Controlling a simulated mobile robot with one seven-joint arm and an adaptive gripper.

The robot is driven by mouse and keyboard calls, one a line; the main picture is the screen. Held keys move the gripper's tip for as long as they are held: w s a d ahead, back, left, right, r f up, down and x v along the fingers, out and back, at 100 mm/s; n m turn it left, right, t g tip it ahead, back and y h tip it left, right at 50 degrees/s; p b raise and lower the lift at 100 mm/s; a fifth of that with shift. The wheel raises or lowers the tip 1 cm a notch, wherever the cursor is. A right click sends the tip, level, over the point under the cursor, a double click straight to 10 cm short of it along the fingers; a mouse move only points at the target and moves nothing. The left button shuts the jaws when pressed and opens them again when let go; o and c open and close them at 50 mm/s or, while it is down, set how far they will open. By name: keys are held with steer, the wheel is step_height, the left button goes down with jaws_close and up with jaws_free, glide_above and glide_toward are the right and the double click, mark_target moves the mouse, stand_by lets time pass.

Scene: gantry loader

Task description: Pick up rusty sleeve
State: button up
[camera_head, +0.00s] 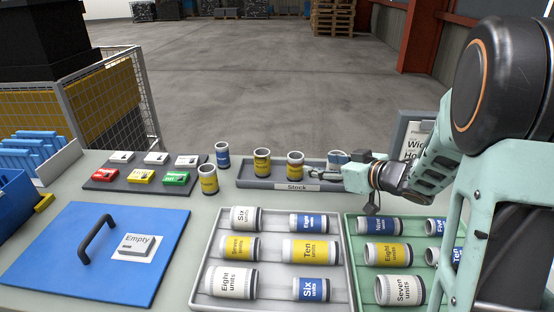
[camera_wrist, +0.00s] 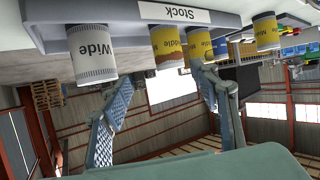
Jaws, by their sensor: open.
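A plain yellow sleeve (camera_head: 262,162) stands left of the rusty one. A white Wide sleeve (camera_wrist: 93,55) stands on its other side, partly behind my gripper in the head view. Sleeves lie in a grey tray (camera_head: 270,217) and a green tray (camera_head: 348,225) in front.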

mark_target(301, 162)
steer(key=shift+y, duration=0.3)
steer(key=w+a+f, duration=0.1)
steer(key=w+a+f+b, duration=0.1)
steer(key=a, duration=0.1)
steer(key=shift+w+a+f, duration=0.1)
steer(key=shift+w+a, duration=0.05)
steer(key=shift+a, duration=0.1)
steer(key=b+x, duration=0.2)
steer(key=x, duration=0.3)
steer(key=shift+w+a+f, duration=0.1)
steer(key=shift+w+a, duration=0.35)
steer(key=shift+w, duration=0.1)
jaws_close()
